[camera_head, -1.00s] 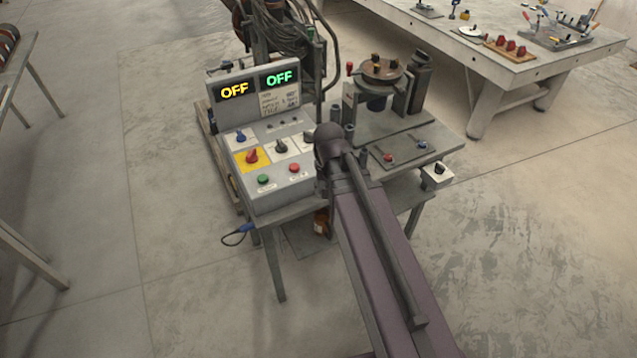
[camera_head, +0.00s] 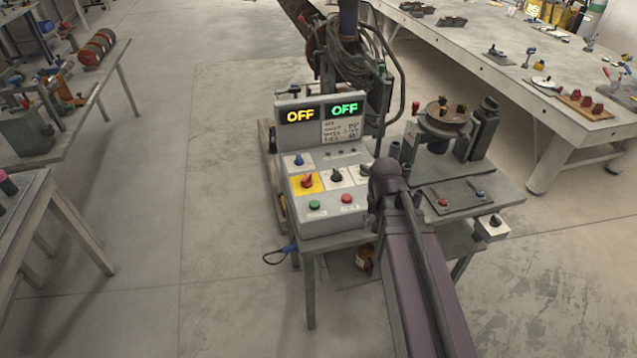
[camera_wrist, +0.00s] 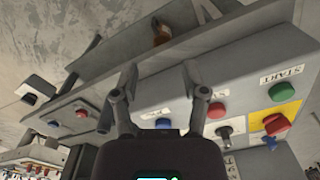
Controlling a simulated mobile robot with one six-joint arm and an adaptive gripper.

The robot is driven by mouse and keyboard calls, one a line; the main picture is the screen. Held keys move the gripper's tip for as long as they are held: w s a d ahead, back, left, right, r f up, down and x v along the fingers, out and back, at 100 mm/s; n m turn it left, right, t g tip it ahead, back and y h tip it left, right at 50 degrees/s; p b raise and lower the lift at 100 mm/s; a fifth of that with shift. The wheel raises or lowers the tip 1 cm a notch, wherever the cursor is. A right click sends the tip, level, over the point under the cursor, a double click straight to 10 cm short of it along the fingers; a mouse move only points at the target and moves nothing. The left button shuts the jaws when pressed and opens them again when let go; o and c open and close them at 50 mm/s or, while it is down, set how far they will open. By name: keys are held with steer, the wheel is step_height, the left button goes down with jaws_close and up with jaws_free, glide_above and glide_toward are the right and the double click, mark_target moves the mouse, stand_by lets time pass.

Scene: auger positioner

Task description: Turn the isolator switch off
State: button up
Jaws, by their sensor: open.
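The grey control box (camera_head: 330,212) stands on a small table. Its red rotary knob (camera_head: 307,181) sits on a yellow plate, looking like the isolator switch. The red knob also shows at the right of the wrist view (camera_wrist: 276,125). A black selector knob (camera_head: 336,174) is beside it. Two displays on the box read OFF, one yellow (camera_head: 300,116) and one green (camera_head: 345,110). My gripper (camera_wrist: 160,75) is open and empty in the wrist view, with the red knob to the right of its fingers. My arm hides the gripper in the head view.
A green button (camera_head: 315,204) and a red button (camera_head: 346,198) are on the box front. A turntable fixture (camera_head: 444,115) and a white box with a black knob (camera_head: 492,227) are to the right. The floor is open in front.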

steer(key=w+a+r+m+p, duration=0.2)
steer(key=w+a+r+p, duration=0.45)
steer(key=w+a, duration=0.4)
step_height(320, 180, up, 5)
steer(key=m+p, duration=0.2)
steer(key=p, duration=0.3)
glide_above(307, 177)
steer(key=shift+a+b, duration=0.15)
steer(key=shift+b, duration=0.15)
steer(key=shift+f, duration=0.15)
step_height(307, 177, down, 14)
steer(key=b, duration=1.3)
steer(key=shift+r+b, duration=0.25)
steer(key=shift+b, duration=0.15)
jaws_close()
